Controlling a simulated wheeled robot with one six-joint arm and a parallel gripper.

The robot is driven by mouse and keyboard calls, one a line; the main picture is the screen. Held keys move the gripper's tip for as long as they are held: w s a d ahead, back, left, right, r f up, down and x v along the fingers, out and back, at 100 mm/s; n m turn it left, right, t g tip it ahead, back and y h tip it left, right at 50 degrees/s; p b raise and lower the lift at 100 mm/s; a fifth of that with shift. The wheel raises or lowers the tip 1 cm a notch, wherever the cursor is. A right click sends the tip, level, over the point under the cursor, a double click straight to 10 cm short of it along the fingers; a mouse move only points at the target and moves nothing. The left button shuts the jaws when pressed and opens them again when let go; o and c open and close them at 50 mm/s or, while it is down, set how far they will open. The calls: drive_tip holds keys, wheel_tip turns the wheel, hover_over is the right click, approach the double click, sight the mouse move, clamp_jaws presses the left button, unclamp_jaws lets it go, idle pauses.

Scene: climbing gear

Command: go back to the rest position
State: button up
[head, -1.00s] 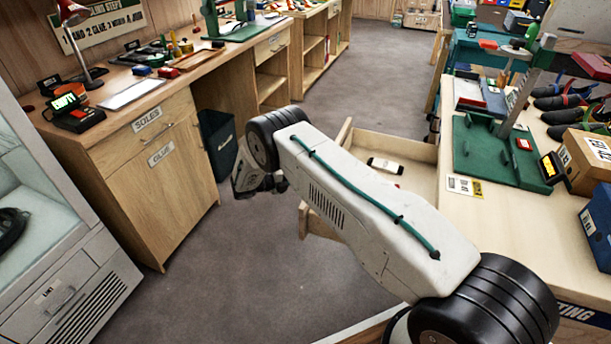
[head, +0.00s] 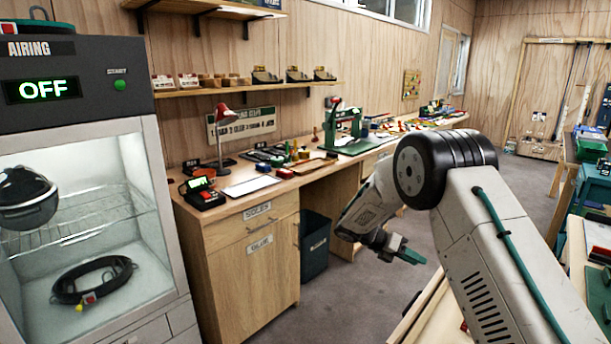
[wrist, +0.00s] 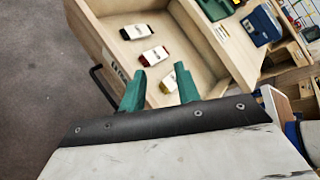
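My gripper (head: 412,257) hangs at the end of my folded arm, right of centre in the head view, with the floor behind it. In the wrist view my gripper (wrist: 160,82) shows two green fingers standing apart with nothing between them. Beyond the fingers is an open wooden drawer (wrist: 108,62) with a dark handle. Inside it lie a black-and-white piece (wrist: 137,32), a red-and-white piece (wrist: 154,56) and a yellowish-and-white piece (wrist: 168,82), the last one partly hidden behind the fingers.
A wooden workbench (head: 240,275) with a red lamp (head: 222,140) runs along the wall. A dark bin (head: 314,245) stands under it. Grey floor (head: 365,290) is free.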

drive_tip(key=s+r+m+y, duration=0.7)
drive_tip(key=s+r+m, duration=0.6)
drive_tip(key=s+r, duration=0.85)
drive_tip(key=s+a+m+t+y, duration=0.2)
drive_tip(key=s+m, duration=0.4)
drive_tip(key=s, duration=0.6)
drive_tip(key=s+a+m+t+y, duration=0.1)
drive_tip(key=s+m, duration=0.4)
drive_tip(key=s, duration=0.6)
drive_tip(key=shift+s+a+f+m+t+y, duration=0.2)
drive_tip(key=shift+s+a+m+t+y, duration=0.2)
drive_tip(key=shift+a+y, duration=0.6)
drive_tip(key=shift+d, duration=0.15)
